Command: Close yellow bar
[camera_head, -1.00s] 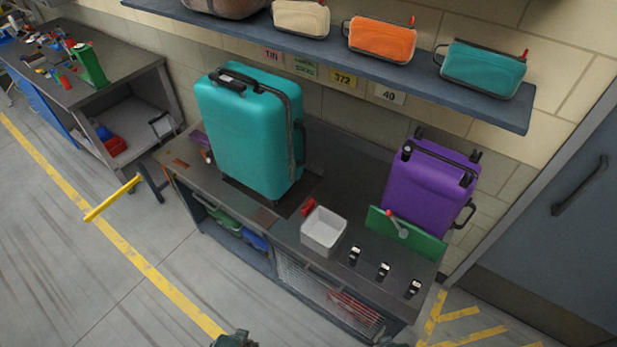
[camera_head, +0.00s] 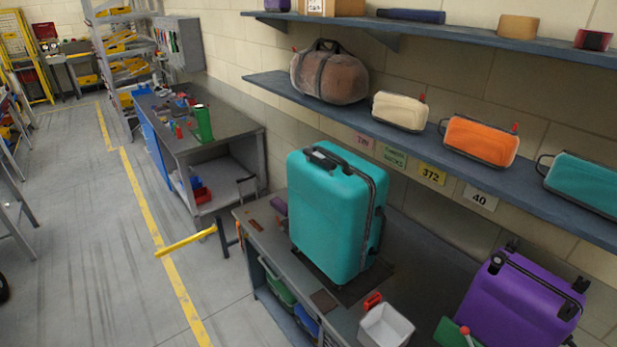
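The yellow bar (camera_head: 186,242) sticks out to the left from a dark post (camera_head: 223,238) at the left end of the luggage bench. It lies roughly level above the floor, across the painted yellow line, in the gap beside the bench. Nothing of mine touches it. Neither gripper shows in the head view now.
A teal suitcase (camera_head: 334,215) stands on the bench, with a white bin (camera_head: 385,327) and a purple suitcase (camera_head: 520,303) to its right. A grey workbench (camera_head: 212,146) with tools stands behind the bar. The floor (camera_head: 95,240) on the left is clear.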

